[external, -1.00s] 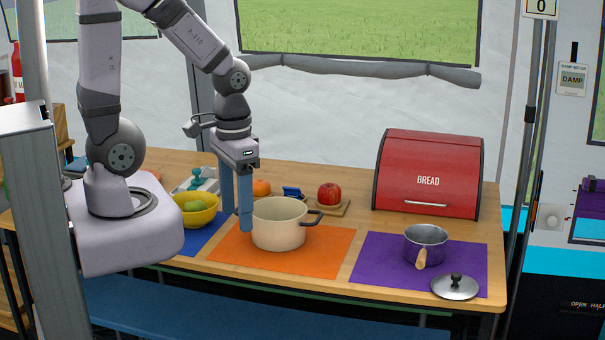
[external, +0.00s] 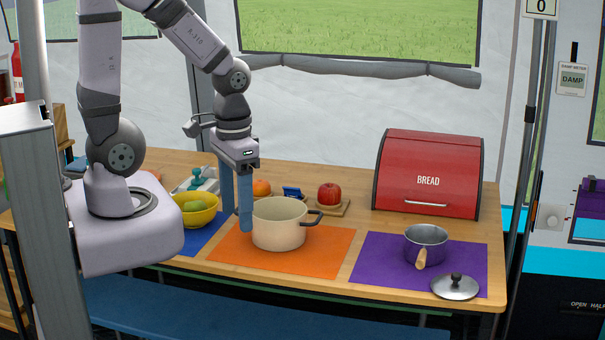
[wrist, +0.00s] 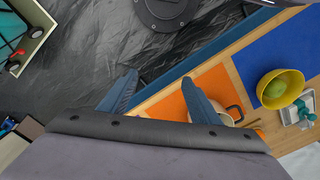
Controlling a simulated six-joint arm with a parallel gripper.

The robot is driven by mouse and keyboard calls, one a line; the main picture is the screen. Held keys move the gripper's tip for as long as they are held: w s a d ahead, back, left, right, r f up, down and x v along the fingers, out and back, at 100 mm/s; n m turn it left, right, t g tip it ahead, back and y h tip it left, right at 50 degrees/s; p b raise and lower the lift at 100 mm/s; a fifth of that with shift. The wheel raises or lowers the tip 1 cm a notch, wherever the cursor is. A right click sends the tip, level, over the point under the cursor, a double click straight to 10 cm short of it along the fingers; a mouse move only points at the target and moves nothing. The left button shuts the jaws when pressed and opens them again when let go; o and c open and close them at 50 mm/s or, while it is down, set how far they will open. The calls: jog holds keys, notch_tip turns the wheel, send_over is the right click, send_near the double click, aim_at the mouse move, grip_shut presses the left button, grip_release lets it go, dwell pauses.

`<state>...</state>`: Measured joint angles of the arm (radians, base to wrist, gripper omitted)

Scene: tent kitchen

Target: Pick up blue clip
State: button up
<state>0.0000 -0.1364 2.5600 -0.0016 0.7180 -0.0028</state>
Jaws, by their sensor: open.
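The blue clip (external: 292,193) sits at the back of the table, behind the cream pot and between an orange and a red apple. I cannot make it out in the wrist view. My gripper (external: 236,219) is open and points down, with two long blue fingers. It is to the left of the clip and nearer the front, by the cream pot's left side. In the wrist view the fingers (wrist: 162,92) stand apart with nothing between them.
The cream pot (external: 278,229) stands on an orange mat (external: 324,254). Behind it are the orange (external: 262,187) and the apple (external: 329,193) on a small board. A yellow bowl (external: 197,217) is left of my gripper.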

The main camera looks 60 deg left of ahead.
jog(key=c, duration=1.2)
jog(key=shift+r, duration=0.15)
